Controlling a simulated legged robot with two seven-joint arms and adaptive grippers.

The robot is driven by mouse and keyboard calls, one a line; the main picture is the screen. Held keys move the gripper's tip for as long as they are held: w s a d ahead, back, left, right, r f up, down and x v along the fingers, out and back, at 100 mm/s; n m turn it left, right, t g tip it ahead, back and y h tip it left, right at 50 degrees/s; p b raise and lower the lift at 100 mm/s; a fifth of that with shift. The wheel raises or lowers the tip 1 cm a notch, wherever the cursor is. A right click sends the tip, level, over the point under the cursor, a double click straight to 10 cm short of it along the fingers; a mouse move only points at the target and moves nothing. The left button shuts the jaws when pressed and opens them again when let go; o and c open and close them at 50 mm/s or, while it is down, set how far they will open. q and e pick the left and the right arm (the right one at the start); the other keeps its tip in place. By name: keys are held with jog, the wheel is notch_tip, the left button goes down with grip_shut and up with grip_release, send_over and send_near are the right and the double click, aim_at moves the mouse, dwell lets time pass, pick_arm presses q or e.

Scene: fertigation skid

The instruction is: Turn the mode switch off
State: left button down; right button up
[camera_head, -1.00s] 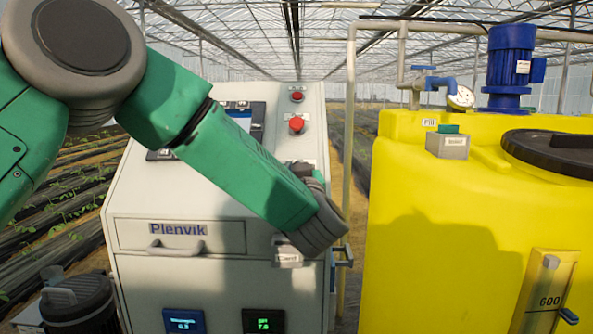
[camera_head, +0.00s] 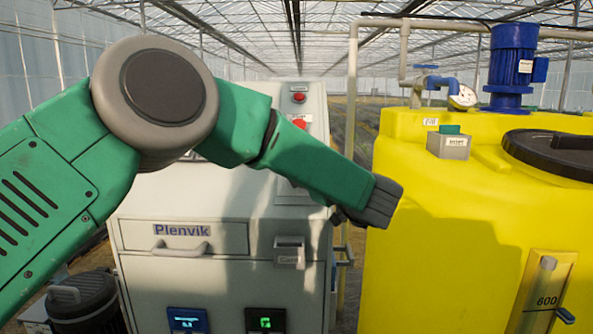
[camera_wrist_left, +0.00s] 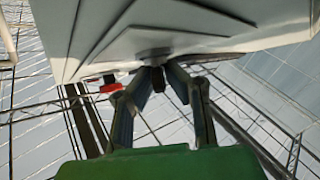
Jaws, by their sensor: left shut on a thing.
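My left arm reaches across the control cabinet in the head view and covers much of its upper panel. In the wrist view the two fingers of my left gripper (camera_wrist_left: 163,78) close in against the underside of a pale panel. They are shut on a small dark knob, which I take to be the mode switch; the fingers hide most of it, and its setting cannot be read. My right gripper is in neither view.
The cabinet (camera_head: 185,265) has a drawer handle (camera_head: 180,249), two displays and red buttons (camera_head: 299,122) at the top. A yellow tank (camera_head: 440,260) with a blue motor (camera_head: 511,65) stands close on the right. A dark canister (camera_head: 85,300) stands at lower left.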

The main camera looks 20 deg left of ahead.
pick_arm(q)
jog(key=shift+d+f, duration=0.25)
jog(key=shift+f, duration=0.35)
jog(key=c, duration=1.7)
grip_release()
jog(key=shift+w+d+r, duration=0.1)
jog(key=shift+w+r, duration=0.05)
jog(key=shift+s+d+r, duration=0.2)
jog(key=shift+s+d, duration=0.2)
jog(key=shift+d, duration=0.05)
jog(key=v, duration=1.1)
jog(key=shift+w+d+f, duration=0.1)
jog(key=shift+w+f, duration=0.05)
jog(key=shift+f, duration=0.05)
